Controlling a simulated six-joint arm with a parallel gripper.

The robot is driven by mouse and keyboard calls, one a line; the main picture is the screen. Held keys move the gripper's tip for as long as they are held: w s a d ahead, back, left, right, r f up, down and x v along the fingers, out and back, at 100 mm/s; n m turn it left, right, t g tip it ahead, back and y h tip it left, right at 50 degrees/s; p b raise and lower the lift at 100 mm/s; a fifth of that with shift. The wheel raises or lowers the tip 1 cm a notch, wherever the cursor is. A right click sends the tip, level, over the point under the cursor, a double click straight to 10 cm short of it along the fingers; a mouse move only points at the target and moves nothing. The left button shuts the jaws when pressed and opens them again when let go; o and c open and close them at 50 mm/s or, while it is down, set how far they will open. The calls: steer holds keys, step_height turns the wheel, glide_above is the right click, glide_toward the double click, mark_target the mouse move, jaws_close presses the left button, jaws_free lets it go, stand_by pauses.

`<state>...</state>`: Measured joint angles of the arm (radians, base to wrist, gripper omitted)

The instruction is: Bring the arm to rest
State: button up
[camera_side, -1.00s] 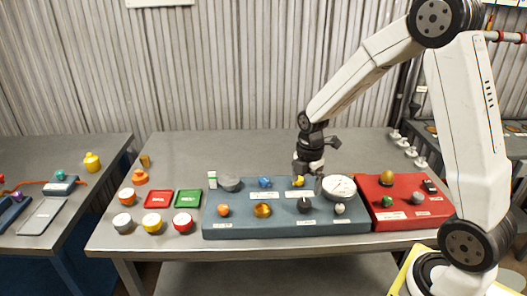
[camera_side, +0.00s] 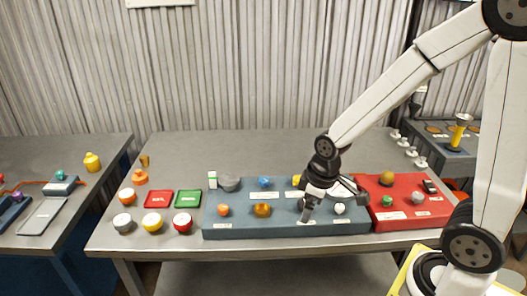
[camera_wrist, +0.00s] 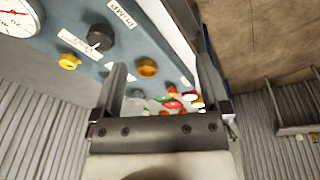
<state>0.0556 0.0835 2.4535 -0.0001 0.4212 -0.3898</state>
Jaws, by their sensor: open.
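My gripper (camera_side: 308,214) is in front of the right half of the blue panel (camera_side: 230,233) in the side view, its fingers pointing down. That view also shows the black knob (camera_wrist: 100,38), a yellow knob (camera_wrist: 68,62), an amber knob (camera_wrist: 147,67) and part of the gauge (camera_wrist: 15,18). I cannot tell the exact gap between the fingers and the panel.
A red panel (camera_side: 385,226) with knobs stands to the right of the blue one. Red and green trays (camera_side: 188,199) and several capped jars (camera_side: 152,222) are at the left. The grey table's back half (camera_side: 240,152) is clear. A side table holds a yellow post (camera_side: 460,131).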

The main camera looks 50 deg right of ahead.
steer(key=shift+s+a+m+t, duration=0.15)
steer(key=shift+s+a+m, duration=0.4)
steer(key=shift+m, duration=0.4)
steer(key=shift+s+a+m+t, duration=0.15)
steer(key=shift+s+a+m, duration=0.15)
steer(key=shift+s+m, duration=0.5)
steer(key=shift+w, duration=0.2)
